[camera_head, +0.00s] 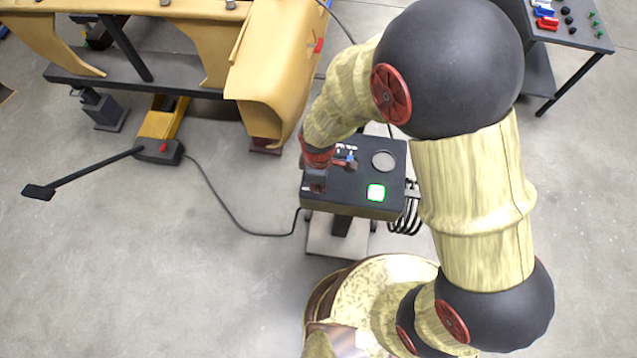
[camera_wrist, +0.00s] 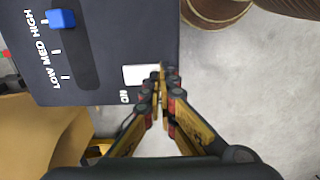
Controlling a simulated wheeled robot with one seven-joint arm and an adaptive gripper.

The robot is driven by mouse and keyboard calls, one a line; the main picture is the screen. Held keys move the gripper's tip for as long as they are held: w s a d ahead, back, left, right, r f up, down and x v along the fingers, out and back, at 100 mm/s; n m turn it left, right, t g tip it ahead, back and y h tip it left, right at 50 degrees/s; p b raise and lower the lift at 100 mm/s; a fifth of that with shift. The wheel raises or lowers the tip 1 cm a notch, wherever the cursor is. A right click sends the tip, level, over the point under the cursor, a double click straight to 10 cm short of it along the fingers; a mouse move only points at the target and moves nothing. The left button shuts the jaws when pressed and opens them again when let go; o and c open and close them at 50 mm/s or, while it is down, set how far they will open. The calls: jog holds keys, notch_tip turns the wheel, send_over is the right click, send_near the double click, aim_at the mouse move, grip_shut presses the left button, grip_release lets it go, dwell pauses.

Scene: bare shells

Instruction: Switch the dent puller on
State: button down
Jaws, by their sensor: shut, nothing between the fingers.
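The dent puller is a dark box (camera_head: 345,202) on a stand, in the middle of the head view. Its top carries a square lit green (camera_head: 376,192), a round dial (camera_head: 383,160) and a blue slider (camera_head: 350,159). In the wrist view the blue slider (camera_wrist: 61,18) stands at HIGH. A white rectangular switch (camera_wrist: 137,75) lies near the panel's edge, beside the label ON. My gripper (camera_wrist: 161,82) is shut and empty, its fingertips at the switch's right end, overlapping it in view; contact is unclear. In the head view my gripper (camera_head: 316,186) is over the box's left side and hides the switch.
A yellow car-body shell (camera_head: 280,70) on a dark frame stands at the upper left. A pump with a long handle (camera_head: 90,174) lies left, its cable (camera_head: 225,213) running to the box. A tool table (camera_head: 570,30) is at the upper right.

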aim_at(318, 192)
jog(key=shift+f, duration=0.1)
jog(key=shift+s+f, duration=0.15)
jog(key=shift+f, duration=0.25)
jog(key=shift+r, duration=0.1)
jog(key=shift+w+d+r, duration=0.1)
jog(key=shift+w+r, duration=0.3)
jog(key=shift+w, duration=0.35)
jog(key=shift+r, duration=0.1)
jog(key=shift+r+p, duration=0.3)
jog(key=shift+p, duration=0.1)
notch_tip(318, 192, up, 13)
jog(key=s+p, duration=0.2)
jog(key=p, duration=0.1)
